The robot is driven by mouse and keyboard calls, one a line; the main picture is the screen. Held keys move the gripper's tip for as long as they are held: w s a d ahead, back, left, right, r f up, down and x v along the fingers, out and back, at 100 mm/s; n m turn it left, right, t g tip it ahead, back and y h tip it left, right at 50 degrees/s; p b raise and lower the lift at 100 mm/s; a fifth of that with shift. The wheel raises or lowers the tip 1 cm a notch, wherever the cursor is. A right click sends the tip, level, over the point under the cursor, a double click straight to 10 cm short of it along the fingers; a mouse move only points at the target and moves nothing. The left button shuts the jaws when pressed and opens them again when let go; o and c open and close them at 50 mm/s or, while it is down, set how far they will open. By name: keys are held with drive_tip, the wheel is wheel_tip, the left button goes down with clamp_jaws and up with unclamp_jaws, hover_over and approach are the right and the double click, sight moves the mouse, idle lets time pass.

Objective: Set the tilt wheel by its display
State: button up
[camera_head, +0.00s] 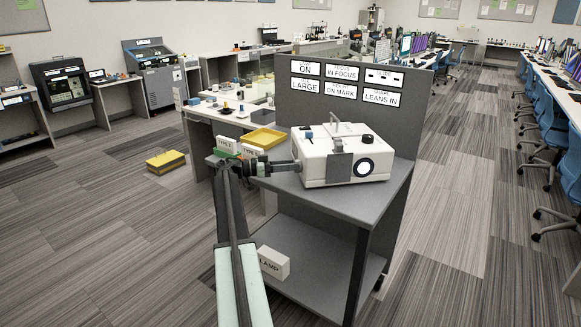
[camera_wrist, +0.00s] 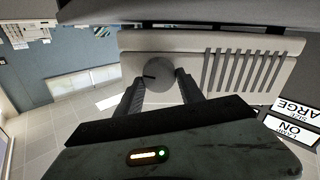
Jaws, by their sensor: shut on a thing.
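The white projector (camera_head: 318,171) stands on the grey cart top. My gripper (camera_head: 294,165) reaches its left side from the left. In the wrist view the tilt wheel (camera_wrist: 157,70) is a round grey knob with a dark mark, on the vented side of the projector (camera_wrist: 195,58). My two fingers (camera_wrist: 158,84) are shut on it from both sides. The wheel is hidden in the head view. Display signs (camera_head: 382,98) on the grey panel include "LAMP ON", "LARGE", "IN FOCUS", "ON MARK" and "LEANS IN"; a slide sign shows small dark marks.
The cart (camera_head: 385,205) has a lower shelf with a white box marked "LAMP" (camera_head: 273,262). A yellow tray (camera_head: 262,139) and small labelled boxes are just beyond my gripper. The grey panel (camera_head: 402,135) stands behind the projector. Open carpet lies left and right of the cart.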

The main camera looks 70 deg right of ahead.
drive_tip(key=shift+d+n, duration=0.1)
drive_tip(key=shift+n, duration=1.6)
drive_tip(key=shift+w, duration=0.1)
drive_tip(key=o, duration=1.4)
drive_tip(key=v, duration=0.7)
drive_tip(key=shift+w+a, duration=0.2)
drive_tip(key=shift+w, duration=0.15)
drive_tip(key=shift+f, duration=0.1)
